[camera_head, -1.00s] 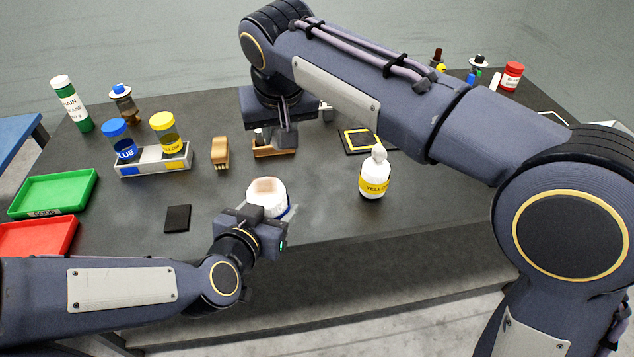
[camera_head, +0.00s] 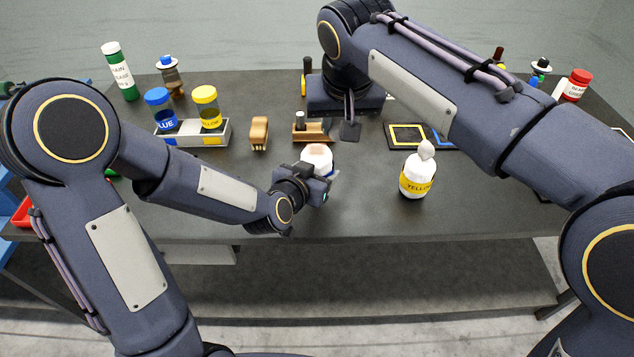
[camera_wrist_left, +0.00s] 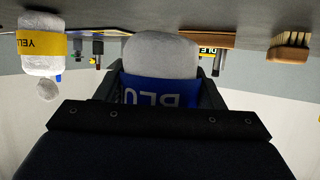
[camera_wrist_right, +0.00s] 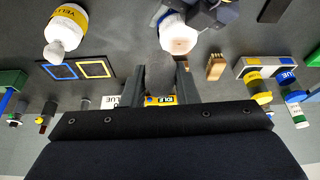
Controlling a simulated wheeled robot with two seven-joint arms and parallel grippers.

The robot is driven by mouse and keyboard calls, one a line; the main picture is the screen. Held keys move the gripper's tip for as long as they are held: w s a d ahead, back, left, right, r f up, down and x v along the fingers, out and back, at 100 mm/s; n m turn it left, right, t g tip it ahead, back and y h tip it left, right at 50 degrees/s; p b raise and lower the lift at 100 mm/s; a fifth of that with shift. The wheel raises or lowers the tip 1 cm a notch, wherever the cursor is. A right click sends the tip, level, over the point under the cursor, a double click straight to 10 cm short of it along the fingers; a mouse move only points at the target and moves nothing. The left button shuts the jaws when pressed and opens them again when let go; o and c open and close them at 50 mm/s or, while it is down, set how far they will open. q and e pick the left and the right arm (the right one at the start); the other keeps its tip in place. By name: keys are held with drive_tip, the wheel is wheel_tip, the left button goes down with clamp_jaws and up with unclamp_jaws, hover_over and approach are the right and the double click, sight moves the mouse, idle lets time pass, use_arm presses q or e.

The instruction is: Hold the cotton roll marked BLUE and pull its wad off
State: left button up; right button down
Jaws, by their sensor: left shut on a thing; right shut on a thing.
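The cotton roll marked BLUE (camera_head: 316,156) is a white bottle shape with a blue band. It also shows in the left wrist view (camera_wrist_left: 160,58), its band between the fingers. My left gripper (camera_head: 318,176) is shut on it and holds it upright over the table's front half. Its top is a bare brownish patch with no white ball on it; this also shows in the right wrist view (camera_wrist_right: 178,38). My right gripper (camera_head: 349,130) is behind it, a little to the right. Its fingers (camera_wrist_right: 160,70) are partly closed; what they hold I cannot make out. I see no loose wad.
The YELLOW roll (camera_head: 417,178) stands to the right with its white ball on top. Behind are a wooden brush (camera_head: 259,133), a wooden holder (camera_head: 310,138) and outlined squares (camera_head: 407,137). A rack (camera_head: 182,138) holds blue- and yellow-capped jars. The front right of the table is clear.

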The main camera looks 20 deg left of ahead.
use_arm(q)
drive_tip(key=shift+w+f, duration=0.2)
drive_tip(key=shift+f, duration=1.6)
drive_tip(key=shift+f+b, duration=0.2)
drive_tip(key=shift+b, duration=0.25)
drive_tip(key=o, duration=1.4)
